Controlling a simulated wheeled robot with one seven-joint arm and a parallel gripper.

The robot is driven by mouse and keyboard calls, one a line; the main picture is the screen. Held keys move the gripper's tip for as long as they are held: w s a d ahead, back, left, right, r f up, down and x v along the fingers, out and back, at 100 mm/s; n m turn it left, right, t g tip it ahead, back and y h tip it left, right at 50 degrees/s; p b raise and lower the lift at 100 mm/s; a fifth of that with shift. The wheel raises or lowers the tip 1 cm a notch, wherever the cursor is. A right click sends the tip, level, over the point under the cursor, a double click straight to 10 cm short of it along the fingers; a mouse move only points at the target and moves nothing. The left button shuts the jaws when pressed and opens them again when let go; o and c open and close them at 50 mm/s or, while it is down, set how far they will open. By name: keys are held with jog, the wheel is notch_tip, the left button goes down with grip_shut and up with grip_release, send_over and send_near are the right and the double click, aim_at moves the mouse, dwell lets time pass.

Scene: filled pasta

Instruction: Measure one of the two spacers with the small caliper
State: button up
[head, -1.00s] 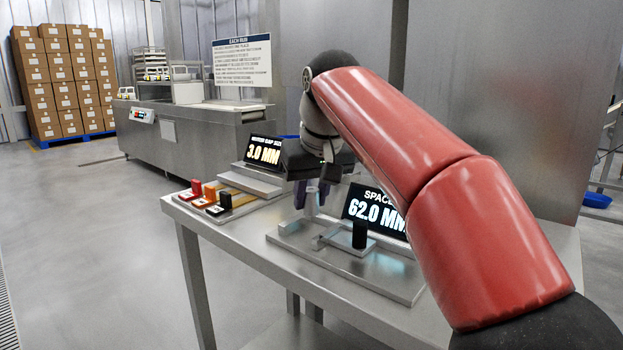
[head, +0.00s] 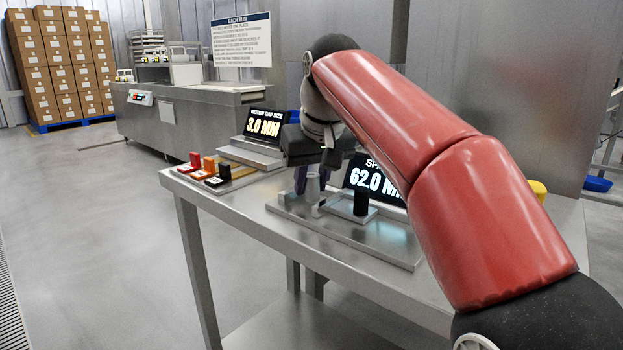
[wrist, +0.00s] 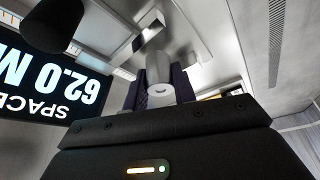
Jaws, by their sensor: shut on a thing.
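The small caliper (head: 385,247) is a flat metal fixture on the steel table. A black upright post (head: 361,202) stands on its sliding plate, and its display (head: 375,181) reads 62.0 MM, partly hidden by my arm. My gripper (head: 312,180) is over the left part of the caliper, with its purple fingers shut on a grey cylindrical spacer (head: 313,188). The spacer is upright; I cannot tell if it touches the metal below. In the wrist view the spacer (wrist: 158,68) sits between the fingers, with the black post (wrist: 55,25) to its left. I cannot identify the second spacer.
A second display (head: 265,124) reads 3.0 MM at the back left. Red, orange and black pieces (head: 208,170) lie on the table's left end. A yellow object (head: 537,190) shows partly behind my arm at the right. The steel table front (head: 290,232) is clear.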

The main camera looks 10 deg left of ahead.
jog(key=shift+f, duration=0.45)
jog(key=o, duration=1.1)
